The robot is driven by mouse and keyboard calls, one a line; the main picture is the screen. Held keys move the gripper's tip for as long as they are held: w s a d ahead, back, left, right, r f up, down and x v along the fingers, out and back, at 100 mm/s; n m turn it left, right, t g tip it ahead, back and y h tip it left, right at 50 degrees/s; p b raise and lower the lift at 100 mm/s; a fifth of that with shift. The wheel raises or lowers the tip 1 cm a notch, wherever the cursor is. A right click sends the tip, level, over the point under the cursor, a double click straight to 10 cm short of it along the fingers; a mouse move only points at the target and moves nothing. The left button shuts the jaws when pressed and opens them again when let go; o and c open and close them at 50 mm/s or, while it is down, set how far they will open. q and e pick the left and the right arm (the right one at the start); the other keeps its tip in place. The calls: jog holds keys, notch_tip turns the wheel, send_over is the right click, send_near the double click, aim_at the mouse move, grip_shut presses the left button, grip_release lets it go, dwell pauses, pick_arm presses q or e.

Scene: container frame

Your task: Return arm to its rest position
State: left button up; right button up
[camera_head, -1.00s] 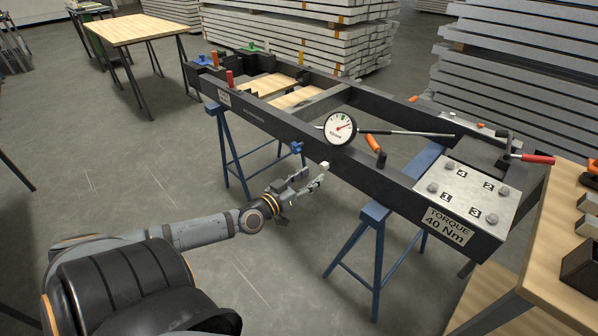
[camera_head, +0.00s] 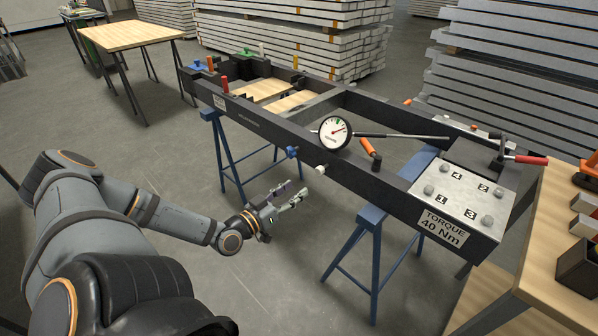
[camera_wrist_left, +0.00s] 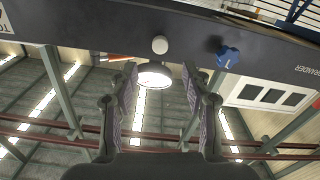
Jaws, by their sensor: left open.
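My left gripper (camera_head: 291,194) is open and empty, in front of the near long side of the dark frame (camera_head: 262,128). It is apart from the frame, below a white round knob (camera_head: 321,169) and a blue knob (camera_head: 292,152) on that side. My left arm reaches in from the left with its elbow bent. In the left wrist view the two fingers of my left gripper (camera_wrist_left: 159,72) stand apart with nothing between them. The white knob (camera_wrist_left: 160,45) and the blue knob (camera_wrist_left: 228,58) show beyond the fingertips. My right gripper is not in view.
The frame rests on blue trestles (camera_head: 370,218). A dial-gauge wrench (camera_head: 335,131) lies across it, near a plate (camera_head: 462,196) with numbered bolts. A wooden bench (camera_head: 545,265) stands at the right. The floor (camera_head: 180,160) left of the frame is clear.

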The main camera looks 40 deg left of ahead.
pick_arm(q)
jog(key=s+a+f+m+g, duration=0.1)
jog(key=s+a+f+g, duration=0.15)
jog(key=f, duration=0.45)
jog(key=s+a+f+m+g, duration=0.1)
jog(key=a+f, duration=0.3)
jog(key=f, duration=0.3)
jog(key=s+d+f+g+y, duration=0.1)
jog(key=s+d+f+g, duration=0.15)
jog(key=s+f, duration=0.45)
jog(key=s+d+f+g, duration=0.2)
jog(key=s+f+g, duration=0.1)
jog(key=f, duration=0.9)
jog(key=s+d+f+g+y, duration=0.1)
jog(key=s+d+f+g, duration=0.3)
jog(key=f, duration=0.5)
jog(key=s+d+f+g, duration=0.3)
jog(key=s+d+f, duration=0.3)
jog(key=s+d, duration=0.15)
jog(key=s+r+p, duration=1.1)
jog(key=r+p, duration=0.1)
jog(key=p, duration=0.7)
jog(key=shift+s+d+r+g+p, duration=0.25)
jog(key=shift+s+r+g+p, duration=0.15)
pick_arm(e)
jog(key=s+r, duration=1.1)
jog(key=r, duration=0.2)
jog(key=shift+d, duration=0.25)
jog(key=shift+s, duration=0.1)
